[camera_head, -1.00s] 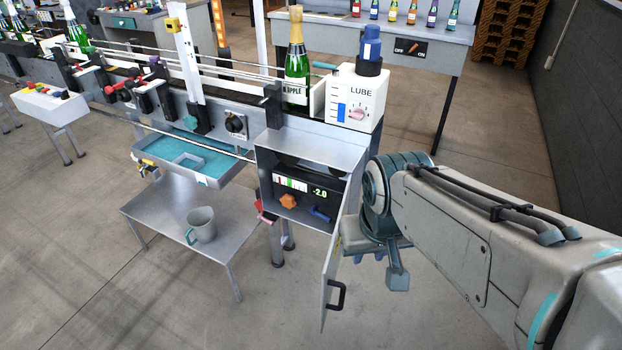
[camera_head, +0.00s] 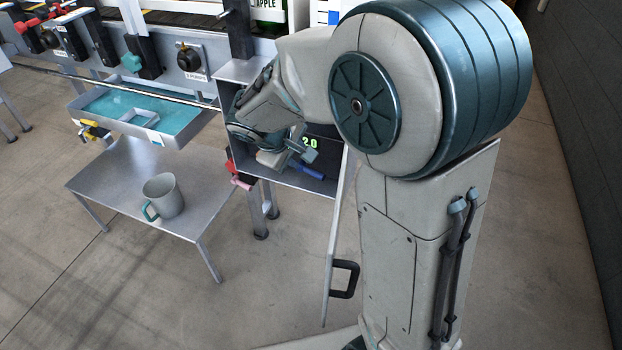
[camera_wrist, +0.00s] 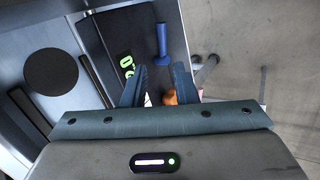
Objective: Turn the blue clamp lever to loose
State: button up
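The blue clamp lever (camera_head: 307,170) is inside the open cabinet under the machine, low on the right of its dark panel. It also shows in the wrist view (camera_wrist: 162,44), beyond my fingertips and apart from them. My gripper (camera_head: 288,155) is at the cabinet opening, left of the lever. In the wrist view my gripper (camera_wrist: 160,78) has its two fingers apart. An orange knob (camera_wrist: 170,97) shows between the fingers, partly hidden by them. In the head view my gripper hides the knob and much of the panel.
The cabinet door (camera_head: 333,240) hangs open with a black handle (camera_head: 345,280), close to my arm. Red and pink levers (camera_head: 240,183) are left of the cabinet. A grey mug (camera_head: 164,195) stands on a low table (camera_head: 110,180). A blue tray (camera_head: 150,110) is above it.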

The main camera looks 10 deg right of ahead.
aim_at(315, 173)
jog(key=b+x, duration=0.2)
jog(key=x, duration=0.5)
jog(key=b+x, duration=0.1)
jog(key=x, duration=0.6)
jog(key=shift+w+a+f+b, duration=0.1)
jog(key=shift+w+f+b, duration=0.1)
jog(key=shift+f+b, duration=0.15)
jog(key=shift+r, duration=0.1)
grip_shut()
